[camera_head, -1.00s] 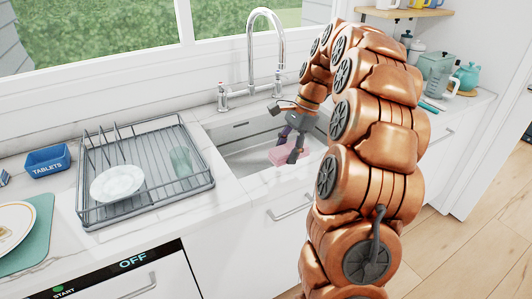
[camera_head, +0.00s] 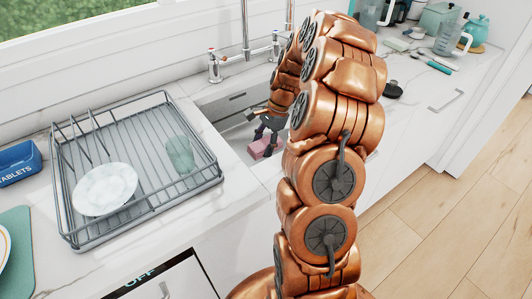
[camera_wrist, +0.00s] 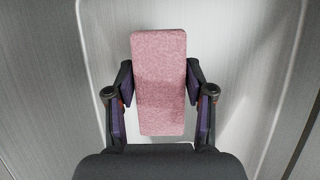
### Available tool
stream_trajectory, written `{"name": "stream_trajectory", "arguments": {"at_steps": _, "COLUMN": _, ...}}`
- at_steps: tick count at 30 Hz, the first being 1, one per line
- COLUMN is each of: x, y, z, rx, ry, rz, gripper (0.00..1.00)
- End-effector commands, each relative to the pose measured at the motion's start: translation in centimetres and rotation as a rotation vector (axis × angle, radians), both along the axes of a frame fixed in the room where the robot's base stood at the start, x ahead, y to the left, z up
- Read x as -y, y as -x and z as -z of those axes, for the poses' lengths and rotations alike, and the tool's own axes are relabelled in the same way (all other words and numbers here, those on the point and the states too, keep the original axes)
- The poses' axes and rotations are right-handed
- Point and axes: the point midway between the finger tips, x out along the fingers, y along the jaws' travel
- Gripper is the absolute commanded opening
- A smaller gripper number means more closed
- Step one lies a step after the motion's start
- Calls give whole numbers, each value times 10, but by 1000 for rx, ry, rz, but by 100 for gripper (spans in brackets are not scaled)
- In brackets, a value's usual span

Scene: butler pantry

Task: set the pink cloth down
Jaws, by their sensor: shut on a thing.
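The pink cloth (camera_wrist: 160,80) is a thick, block-like pink piece. In the wrist view it sits between the two fingers of my gripper (camera_wrist: 160,92), which is shut on it. In the head view the pink cloth (camera_head: 262,146) shows just below my gripper (camera_head: 268,132), inside the sink (camera_head: 225,113). The wrist view shows the grey metal sink floor (camera_wrist: 225,50) behind the cloth. I cannot tell whether the cloth touches the sink floor. My arm hides the right part of the sink.
A wire dish rack (camera_head: 140,205) with a white plate (camera_head: 104,190) and a green glass (camera_head: 180,153) stands left of the sink. A faucet (camera_head: 245,35) rises behind it. A blue tablets box (camera_head: 18,165) is at far left. Jars and a teapot (camera_head: 474,30) stand at right.

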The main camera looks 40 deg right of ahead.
Motion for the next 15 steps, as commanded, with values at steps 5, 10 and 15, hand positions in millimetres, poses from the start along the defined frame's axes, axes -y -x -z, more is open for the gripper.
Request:
{"name": "stream_trajectory", "arguments": {"at_steps": 5, "x": -2, "y": 1, "z": 23, "rx": -5, "ry": -3, "rz": -4, "gripper": 19}}
{"name": "stream_trajectory", "arguments": {"at_steps": 10, "x": -3, "y": 1, "z": 38, "rx": -5, "ry": -4, "rz": -5, "gripper": 19}}
{"name": "stream_trajectory", "arguments": {"at_steps": 15, "x": -2, "y": 1, "z": 57, "rx": -4, "ry": -3, "rz": -3, "gripper": 19}}
